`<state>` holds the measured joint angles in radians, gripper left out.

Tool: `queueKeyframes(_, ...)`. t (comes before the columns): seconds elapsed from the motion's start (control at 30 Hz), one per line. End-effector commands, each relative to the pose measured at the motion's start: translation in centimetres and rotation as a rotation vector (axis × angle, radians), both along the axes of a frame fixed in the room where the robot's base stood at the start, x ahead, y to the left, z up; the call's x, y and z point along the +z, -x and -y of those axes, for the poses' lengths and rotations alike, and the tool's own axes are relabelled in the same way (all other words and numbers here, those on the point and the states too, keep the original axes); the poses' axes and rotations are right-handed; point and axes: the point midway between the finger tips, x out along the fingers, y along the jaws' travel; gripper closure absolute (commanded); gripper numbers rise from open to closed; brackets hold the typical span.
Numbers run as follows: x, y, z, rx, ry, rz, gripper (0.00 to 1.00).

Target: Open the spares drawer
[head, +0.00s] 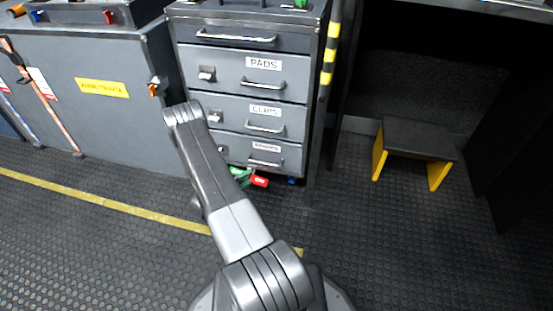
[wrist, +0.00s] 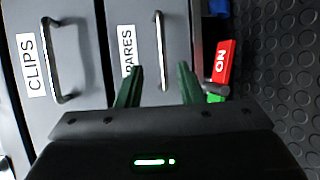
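The spares drawer (head: 287,157) is the lowest drawer of the grey cabinet in the head view and looks closed, flush with those above. Its label is small there; in the wrist view the drawer front (wrist: 143,20) shows "PARES", the label partly hidden by a finger. Its bar handle (wrist: 160,50) lies between the two dark green fingers of my gripper (wrist: 157,84). The fingers are apart, one on each side of the handle's line, and I see no contact. In the head view my arm hides the gripper and part of the cabinet's left side.
The clips drawer (head: 286,119) and pads drawer (head: 285,83) are above, both closed. A yellow-legged stool (head: 419,139) stands at right. Floor (head: 400,245) in front is open.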

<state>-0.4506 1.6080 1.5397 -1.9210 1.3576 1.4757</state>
Motion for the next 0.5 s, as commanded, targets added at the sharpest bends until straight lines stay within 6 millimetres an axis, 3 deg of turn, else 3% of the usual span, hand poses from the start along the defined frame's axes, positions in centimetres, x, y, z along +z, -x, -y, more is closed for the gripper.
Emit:
queueKeyframes(0.2,-0.9,-0.5,-1.1,0.056,-0.001,0.037,0.66)
queueKeyframes(0.5,-2.1,-4.0,2.2,0.048,-0.001,0.037,0.66)
